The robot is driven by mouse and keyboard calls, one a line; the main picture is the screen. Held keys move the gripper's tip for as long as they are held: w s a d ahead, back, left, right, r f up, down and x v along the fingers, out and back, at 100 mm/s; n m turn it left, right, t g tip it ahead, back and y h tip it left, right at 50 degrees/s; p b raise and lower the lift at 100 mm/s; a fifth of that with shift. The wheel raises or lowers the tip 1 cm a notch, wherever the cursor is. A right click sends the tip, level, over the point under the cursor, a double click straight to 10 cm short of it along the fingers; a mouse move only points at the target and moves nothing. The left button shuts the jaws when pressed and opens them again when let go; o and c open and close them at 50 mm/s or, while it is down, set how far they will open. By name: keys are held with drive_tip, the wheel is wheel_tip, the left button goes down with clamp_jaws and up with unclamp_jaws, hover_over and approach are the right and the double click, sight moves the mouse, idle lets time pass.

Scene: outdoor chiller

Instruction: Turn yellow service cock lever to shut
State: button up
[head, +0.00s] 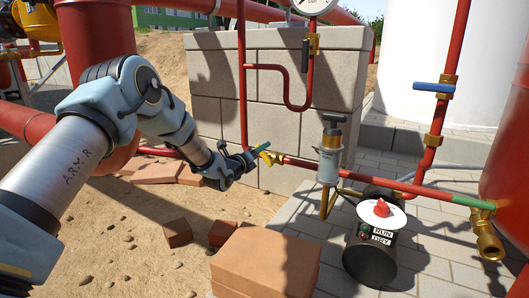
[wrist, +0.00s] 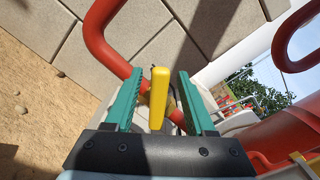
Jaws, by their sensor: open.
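The yellow service cock lever (head: 268,158) is on a brass fitting at the left end of the low horizontal red pipe (head: 370,182). In the wrist view the lever (wrist: 158,98) stands upright between the two green fingers of my gripper (wrist: 160,74), with a visible gap on each side. My gripper (head: 260,149) is open and its fingers reach around the lever from the left in the head view. I cannot tell whether a finger touches it. The cock body is mostly hidden behind the lever and fingers.
A grey block wall (head: 215,85) stands close behind the lever. A blue-handled valve (head: 436,88) is farther right. Terracotta blocks (head: 265,262) lie in front.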

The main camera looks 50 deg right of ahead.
drive_tip(key=x, duration=0.3)
drive_tip(key=shift+b, duration=0.35)
clamp_jaws()
idle(1.2)
